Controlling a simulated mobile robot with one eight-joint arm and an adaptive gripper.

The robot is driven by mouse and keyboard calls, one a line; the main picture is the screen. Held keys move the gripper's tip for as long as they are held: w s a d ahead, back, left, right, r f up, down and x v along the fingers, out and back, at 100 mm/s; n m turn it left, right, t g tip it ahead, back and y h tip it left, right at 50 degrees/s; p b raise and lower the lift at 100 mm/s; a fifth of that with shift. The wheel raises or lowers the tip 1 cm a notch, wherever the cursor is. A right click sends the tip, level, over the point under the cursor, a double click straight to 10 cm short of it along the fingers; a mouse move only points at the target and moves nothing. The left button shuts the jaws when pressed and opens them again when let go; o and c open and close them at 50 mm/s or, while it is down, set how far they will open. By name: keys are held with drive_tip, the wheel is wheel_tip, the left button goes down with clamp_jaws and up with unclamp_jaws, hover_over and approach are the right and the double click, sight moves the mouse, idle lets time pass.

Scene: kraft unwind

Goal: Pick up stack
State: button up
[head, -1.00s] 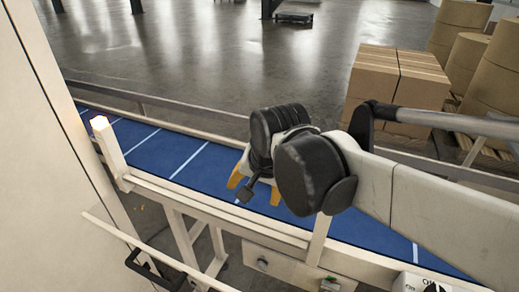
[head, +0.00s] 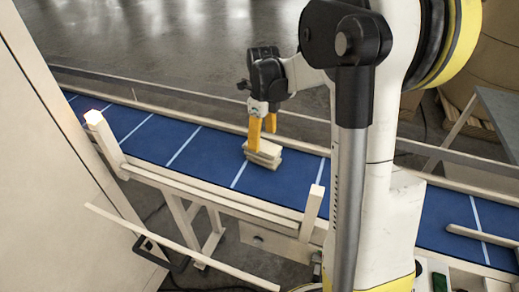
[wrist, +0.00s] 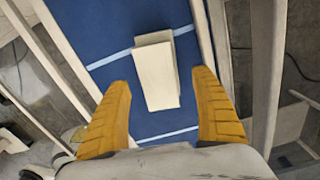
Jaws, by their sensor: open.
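The stack (head: 264,152) is a small pile of pale, flat, cream-coloured pieces lying on the blue conveyor belt. Its pieces are slightly offset. In the wrist view the stack (wrist: 157,76) lies ahead of and between my two fingers, its long side running roughly away from me. My gripper (head: 262,130) has yellow fingers and is above the stack in the head view. In the wrist view my gripper (wrist: 162,100) is open and empty, with a wide gap between its fingers. Whether a fingertip touches the stack cannot be told.
The blue belt (head: 207,150) has white cross lines and pale rails on both sides. A post with a lit top (head: 94,117) stands at the near rail on the left, and another post (head: 312,212) stands nearer the middle. A pale cabinet (head: 50,150) fills the left edge.

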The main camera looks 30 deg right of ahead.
sight(262, 155)
wheel_tip(262, 155, down, 8)
drive_tip(key=shift+r+b, duration=0.1)
drive_tip(key=shift+b, duration=0.65)
drive_tip(key=c, duration=1.3)
